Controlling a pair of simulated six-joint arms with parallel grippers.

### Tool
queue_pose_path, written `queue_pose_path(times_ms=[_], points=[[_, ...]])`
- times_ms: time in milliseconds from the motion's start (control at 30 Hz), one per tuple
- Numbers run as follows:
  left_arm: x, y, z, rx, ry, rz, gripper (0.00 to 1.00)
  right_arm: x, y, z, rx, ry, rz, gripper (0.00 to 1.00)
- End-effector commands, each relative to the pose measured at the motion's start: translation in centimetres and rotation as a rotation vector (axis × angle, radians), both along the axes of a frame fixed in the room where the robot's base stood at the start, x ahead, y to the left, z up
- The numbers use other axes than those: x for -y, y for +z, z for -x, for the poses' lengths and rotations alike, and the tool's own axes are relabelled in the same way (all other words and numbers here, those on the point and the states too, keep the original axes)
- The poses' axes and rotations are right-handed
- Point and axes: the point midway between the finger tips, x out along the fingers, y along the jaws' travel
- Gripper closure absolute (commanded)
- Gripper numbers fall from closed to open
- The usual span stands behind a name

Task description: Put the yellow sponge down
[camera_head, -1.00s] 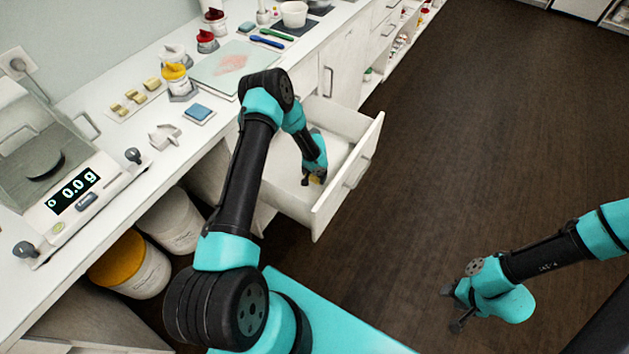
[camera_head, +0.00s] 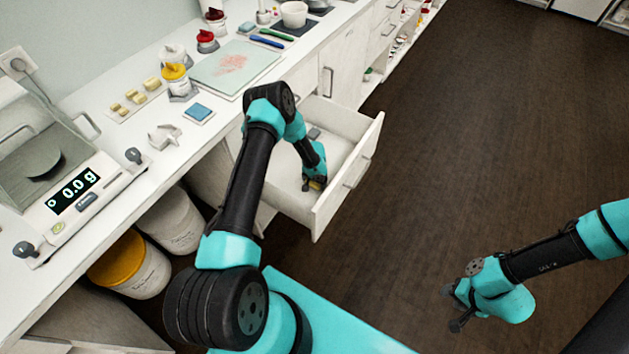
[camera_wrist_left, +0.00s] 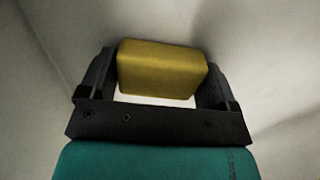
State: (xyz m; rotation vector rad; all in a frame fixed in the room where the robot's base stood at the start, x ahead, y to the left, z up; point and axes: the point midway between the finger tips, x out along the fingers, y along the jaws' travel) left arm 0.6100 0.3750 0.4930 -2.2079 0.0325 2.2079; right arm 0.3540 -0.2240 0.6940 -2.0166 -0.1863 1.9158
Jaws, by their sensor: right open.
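The yellow sponge (camera_wrist_left: 162,70) sits between the two fingers of my left gripper (camera_wrist_left: 160,78) in the left wrist view, with both fingers against its sides. In the head view my left gripper (camera_head: 313,185) points down inside the open white drawer (camera_head: 340,148). Only a small part of the sponge (camera_head: 317,183) shows there. I cannot tell whether the sponge touches the drawer floor. My right gripper (camera_head: 453,307) is open and empty, over the dark floor at the lower right.
A small grey item (camera_head: 314,132) lies in the drawer behind my left gripper. The drawer walls stand close around that gripper. The white counter (camera_head: 140,130) holds a scale (camera_head: 75,190), a blue sponge (camera_head: 199,112) and jars. The floor at right is clear.

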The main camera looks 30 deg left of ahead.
Motion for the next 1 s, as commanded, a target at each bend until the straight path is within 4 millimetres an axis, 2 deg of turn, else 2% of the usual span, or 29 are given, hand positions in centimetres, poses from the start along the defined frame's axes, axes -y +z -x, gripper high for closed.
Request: queue_pose_path(times_ms=[33, 167, 400, 567, 767, 1000], points=[[0.0, 0.0, 0.0, 0.0, 0.0, 0.0, 0.12, 0.0, 0.0, 0.0, 0.0, 0.0, 0.0, 0.57], [0.0, 0.0, 0.0, 0.0, 0.0, 0.0, 0.0, 0.0, 0.0, 0.0, 0.0, 0.0, 0.0, 0.57], [0.0, 0.1, 0.0, 0.0, 0.0, 0.0, 0.0, 0.0, 0.0, 0.0, 0.0, 0.0, 0.0, 0.57], [0.0, 0.9, -0.1, 0.001, -0.001, -0.001, 0.0, 0.0, 0.0, 0.0, 0.0, 0.0, 0.0, 0.57], [0.0, 3.4, -0.1, 0.002, -0.001, -0.001, 0.0, 0.0, 0.0, 0.0, 0.0, 0.0, 0.0, 0.57], [0.0, 7.8, -0.1, 0.004, 0.0, -0.001, 0.0, 0.0, 0.0, 0.0, 0.0, 0.0, 0.0, 0.57]])
